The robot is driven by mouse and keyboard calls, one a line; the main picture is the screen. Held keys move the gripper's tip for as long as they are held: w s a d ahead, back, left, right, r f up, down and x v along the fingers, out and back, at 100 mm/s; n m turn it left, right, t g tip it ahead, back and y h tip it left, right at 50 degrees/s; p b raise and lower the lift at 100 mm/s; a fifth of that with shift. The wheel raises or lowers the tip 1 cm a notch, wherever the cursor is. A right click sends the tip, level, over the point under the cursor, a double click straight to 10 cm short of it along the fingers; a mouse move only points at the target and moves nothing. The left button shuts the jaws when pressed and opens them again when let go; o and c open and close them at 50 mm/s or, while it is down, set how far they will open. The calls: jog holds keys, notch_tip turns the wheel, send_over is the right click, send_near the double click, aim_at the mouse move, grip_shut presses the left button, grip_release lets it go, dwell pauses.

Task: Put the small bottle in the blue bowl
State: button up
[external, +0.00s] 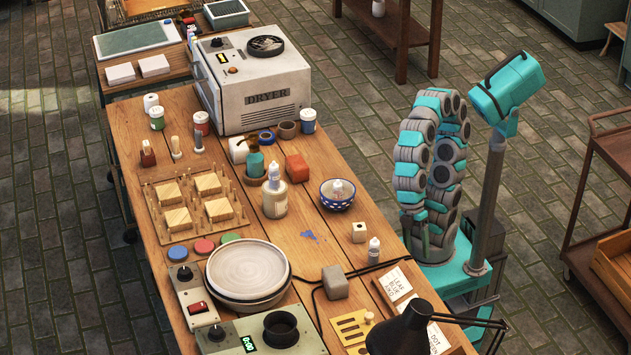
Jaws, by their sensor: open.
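The blue bowl (337,204), blue and white patterned, stands on the wooden table near its right edge. A small pale thing with a narrow tip, like the top of a small bottle (338,186), shows inside the bowl; its lower part is hidden by the rim. Another small white bottle (374,252) stands upright on the table nearer the camera, apart from the bowl. A larger pale bottle (275,198) with a nozzle stands left of the bowl. My teal and grey arm is folded up beside the table's right edge, away from these things.
A dryer (262,95) stands at the table's far end. A turntable with a plate (248,270), a pegged board (165,228) and a black lamp (405,328) take up other parts. A white block (359,232) stands between bowl and white bottle. Some bare wood lies left of it.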

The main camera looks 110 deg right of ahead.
jog(key=s+d+f+m+h+p, duration=0.1)
jog(key=s+d+f+m+h, duration=0.1)
jog(key=d, duration=0.8)
jog(key=s+d+f+m+g+h+p, duration=0.1)
jog(key=s+d+f+m+p, duration=0.1)
jog(key=d, duration=0.8)
jog(key=shift+d+f+m+h, duration=0.2)
jog(key=shift+f+m+h, duration=0.2)
jog(key=shift+f, duration=0.1)
notch_tip(320, 180, down, 18)
jog(key=b, duration=1.8)
jog(key=shift+f, duration=0.2)
dwell(2.7)
